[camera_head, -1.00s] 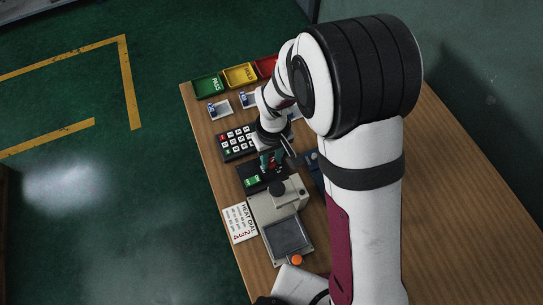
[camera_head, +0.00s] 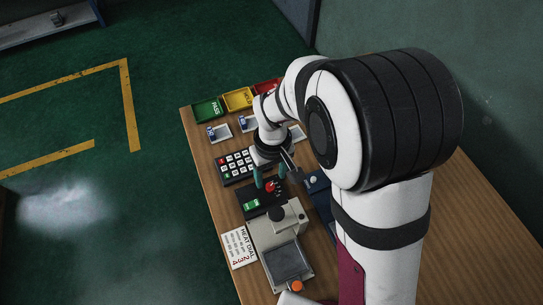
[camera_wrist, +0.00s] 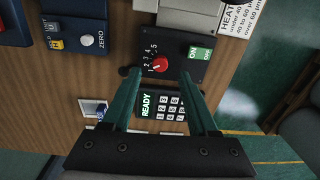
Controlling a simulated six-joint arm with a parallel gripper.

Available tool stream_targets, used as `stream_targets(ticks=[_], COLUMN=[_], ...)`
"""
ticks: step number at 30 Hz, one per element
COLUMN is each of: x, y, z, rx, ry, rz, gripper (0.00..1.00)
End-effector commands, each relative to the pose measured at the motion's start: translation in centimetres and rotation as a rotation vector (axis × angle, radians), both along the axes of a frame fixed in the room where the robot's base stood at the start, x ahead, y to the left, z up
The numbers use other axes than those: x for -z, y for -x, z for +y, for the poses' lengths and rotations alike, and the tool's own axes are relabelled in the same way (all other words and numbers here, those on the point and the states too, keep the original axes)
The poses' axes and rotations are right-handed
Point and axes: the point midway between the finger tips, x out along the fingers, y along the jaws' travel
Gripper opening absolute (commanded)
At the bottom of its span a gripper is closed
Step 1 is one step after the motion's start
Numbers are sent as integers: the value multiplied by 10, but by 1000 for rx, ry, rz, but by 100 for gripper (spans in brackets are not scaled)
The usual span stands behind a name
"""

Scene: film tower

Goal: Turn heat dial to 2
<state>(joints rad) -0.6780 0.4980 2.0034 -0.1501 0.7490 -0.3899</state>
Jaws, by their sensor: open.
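The heat dial is a small red knob (camera_wrist: 160,65) on a black panel (camera_wrist: 178,50) with the numbers 1 to 5 printed beside it. Its pointer is too small to read. The red knob also shows in the head view (camera_head: 270,186). My gripper (camera_wrist: 160,74) has two teal fingers spread apart, one to each side of the knob in the picture, with nothing between them. In the head view my gripper (camera_head: 270,182) hangs over the panel; its exact height above the knob is unclear.
A green ON/OFF switch (camera_wrist: 201,53) sits on the same panel. A keypad (camera_head: 237,166) is beside the panel. A grey sealer-like machine (camera_head: 275,232) and a heat dial card (camera_head: 239,247) stand on the other side. Coloured trays (camera_head: 238,99) are at the far end.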

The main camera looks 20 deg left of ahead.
Motion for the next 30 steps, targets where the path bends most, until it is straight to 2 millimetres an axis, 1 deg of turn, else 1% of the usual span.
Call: stream_targets(ticks=[1, 3, 6, 9, 12, 16, 27, 29, 30], x=[-17, -41, -72, -95, -110, -118, -118, -121, -127], y=[-2, -2, -2, -2, -3, -2, -2, -2, 0], z=[0, 0, -1, -1, -2, -2, -2, -10, -25], rx=[1, 0, 1, 0, 0, 0, 1, 32, 95], ry=[-5, -5, -5, -4, -2, -1, -1, -2, -7], rz=[-7, -8, -5, -5, -3, -1, -1, 1, 4], gripper=[59, 59, 59, 59, 59, 59, 59, 59, 59])
